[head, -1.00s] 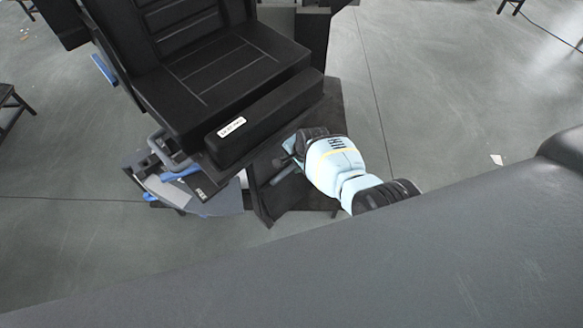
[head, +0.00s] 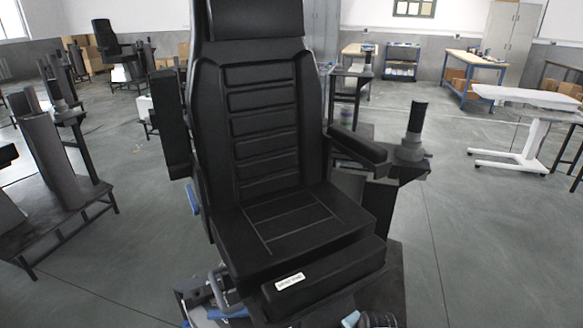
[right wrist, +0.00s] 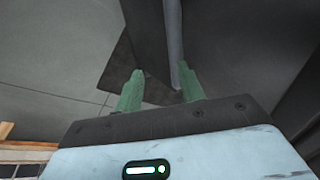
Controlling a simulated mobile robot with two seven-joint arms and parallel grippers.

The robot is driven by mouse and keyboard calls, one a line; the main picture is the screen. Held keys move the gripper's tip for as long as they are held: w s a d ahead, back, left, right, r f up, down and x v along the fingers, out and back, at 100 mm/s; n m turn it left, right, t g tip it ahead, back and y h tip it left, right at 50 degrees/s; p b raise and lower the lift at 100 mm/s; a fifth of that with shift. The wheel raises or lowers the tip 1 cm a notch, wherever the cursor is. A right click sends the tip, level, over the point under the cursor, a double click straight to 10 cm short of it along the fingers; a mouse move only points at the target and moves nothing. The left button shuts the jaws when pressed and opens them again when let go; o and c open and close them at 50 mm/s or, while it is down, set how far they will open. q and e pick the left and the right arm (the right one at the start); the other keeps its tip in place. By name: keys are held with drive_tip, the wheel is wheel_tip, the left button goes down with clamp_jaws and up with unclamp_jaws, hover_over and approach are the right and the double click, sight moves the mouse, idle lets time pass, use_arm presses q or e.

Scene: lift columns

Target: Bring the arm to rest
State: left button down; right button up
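My right gripper (right wrist: 160,85) shows in the right wrist view with its two green fingers apart and nothing held between them. A grey bar (right wrist: 174,40) runs down beyond the fingers, close to the right one; I cannot tell whether they touch. In the head view, only a small light-blue and black part of my arm (head: 352,319) shows at the bottom edge, in front of the black seat. The right gripper itself is not visible there. My left gripper is in neither view.
A large black padded chair (head: 275,130) with an armrest (head: 358,148) stands close in front. A dark post stand (head: 412,140) is to its right. A white table (head: 525,97) stands farther right. Another dark stand (head: 50,150) is at left. Open floor lies at right.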

drive_tip(key=s+d+f+n+t+h+p, duration=0.1)
drive_tip(key=s+d+f+n, duration=0.15)
drive_tip(key=s, duration=0.75)
drive_tip(key=s+d+f+n+t, duration=0.2)
drive_tip(key=s+n, duration=0.2)
drive_tip(key=s, duration=0.6)
drive_tip(key=s+a+r+n+t, duration=0.1)
drive_tip(key=s+r+n, duration=0.2)
drive_tip(key=s+r, duration=0.3)
drive_tip(key=s+a+r+n+y, duration=0.1)
drive_tip(key=s+r+n, duration=0.3)
drive_tip(key=s, duration=0.8)
wheel_tip(320, 180, up, 2)
drive_tip(key=shift+a+t+p, duration=0.3)
drive_tip(key=shift+t+p, duration=0.1)
drive_tip(key=shift+p, duration=0.05)
